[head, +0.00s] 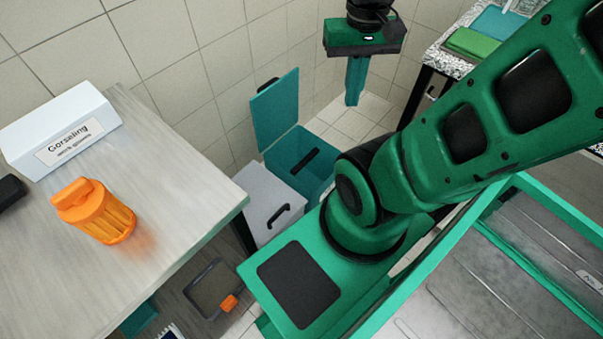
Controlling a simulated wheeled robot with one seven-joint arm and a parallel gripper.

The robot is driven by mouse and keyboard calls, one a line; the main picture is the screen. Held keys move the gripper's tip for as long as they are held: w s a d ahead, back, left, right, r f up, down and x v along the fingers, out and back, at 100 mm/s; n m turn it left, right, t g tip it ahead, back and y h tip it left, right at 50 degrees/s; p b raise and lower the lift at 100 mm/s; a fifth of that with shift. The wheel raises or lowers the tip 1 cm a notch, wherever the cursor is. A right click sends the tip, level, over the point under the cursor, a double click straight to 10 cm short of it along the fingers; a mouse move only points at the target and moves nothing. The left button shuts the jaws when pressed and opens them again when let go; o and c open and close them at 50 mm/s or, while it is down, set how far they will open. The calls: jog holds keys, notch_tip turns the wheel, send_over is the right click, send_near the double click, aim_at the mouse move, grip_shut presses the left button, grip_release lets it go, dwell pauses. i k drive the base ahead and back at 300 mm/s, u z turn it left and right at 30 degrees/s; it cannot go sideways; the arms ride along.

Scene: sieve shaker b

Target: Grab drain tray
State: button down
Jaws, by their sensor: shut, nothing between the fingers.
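My gripper (353,98) hangs at the top centre of the head view, fingers down. Its green fingers are together and hold nothing. It is in the air in front of the tiled wall, apart from the furniture. A shallow dark-rimmed tray (190,287) with an orange tab lies low under the edge of the left table. A large grey, ribbed surface (480,290) inside a green frame fills the lower right and is cut off by the picture edge. I cannot tell for certain which of these is the drain tray.
The left table (185,165) holds an orange ribbed container (103,218) and a white labelled box (60,135). A teal bin (290,155) with its lid up and a grey box (265,200) stand on the floor. A speckled counter (440,58) is at the upper right.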

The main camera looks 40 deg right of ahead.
aim_at(214, 290)
jog(key=k, duration=0.45)
jog(key=z, duration=0.3)
jog(key=i, duration=0.35)
jog(key=u, duration=1.3)
